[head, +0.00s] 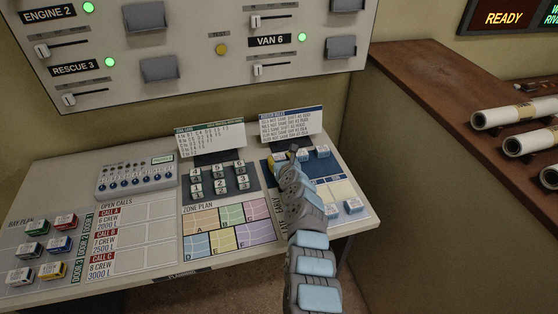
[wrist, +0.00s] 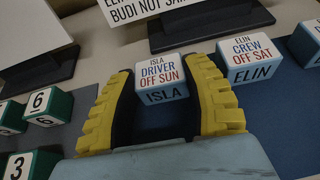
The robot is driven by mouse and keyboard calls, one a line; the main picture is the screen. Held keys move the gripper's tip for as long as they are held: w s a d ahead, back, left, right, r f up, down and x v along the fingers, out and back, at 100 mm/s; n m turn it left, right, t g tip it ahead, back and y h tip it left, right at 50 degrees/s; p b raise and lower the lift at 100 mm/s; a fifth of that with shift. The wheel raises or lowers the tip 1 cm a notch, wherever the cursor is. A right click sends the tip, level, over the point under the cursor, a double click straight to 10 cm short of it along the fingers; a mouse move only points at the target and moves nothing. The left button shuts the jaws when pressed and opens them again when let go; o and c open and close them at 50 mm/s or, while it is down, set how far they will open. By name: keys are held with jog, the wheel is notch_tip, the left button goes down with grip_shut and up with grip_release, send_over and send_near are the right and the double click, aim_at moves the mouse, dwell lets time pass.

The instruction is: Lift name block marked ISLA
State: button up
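The white-and-blue name block marked ISLA (wrist: 161,82) shows in the wrist view, with "DRIVER OFF SUN" on its top. It stands upright on the dark blue mat, ahead of and between my yellow fingertips. My gripper (wrist: 163,72) is open, one finger to each side, with small gaps visible between the fingers and the block. In the head view my gripper (head: 293,154) is over the back of the blue roster area, and my arm hides part of it. Which block there is ISLA I cannot read.
The ELIN block (wrist: 248,58) stands close to my right finger. Another block (wrist: 309,43) is farther right. Green-sided number blocks (wrist: 40,105) are at left. A rules card (head: 291,125) on a dark stand is behind. More name blocks (head: 354,206) sit nearer the desk's front.

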jog(key=shift+c, duration=0.9)
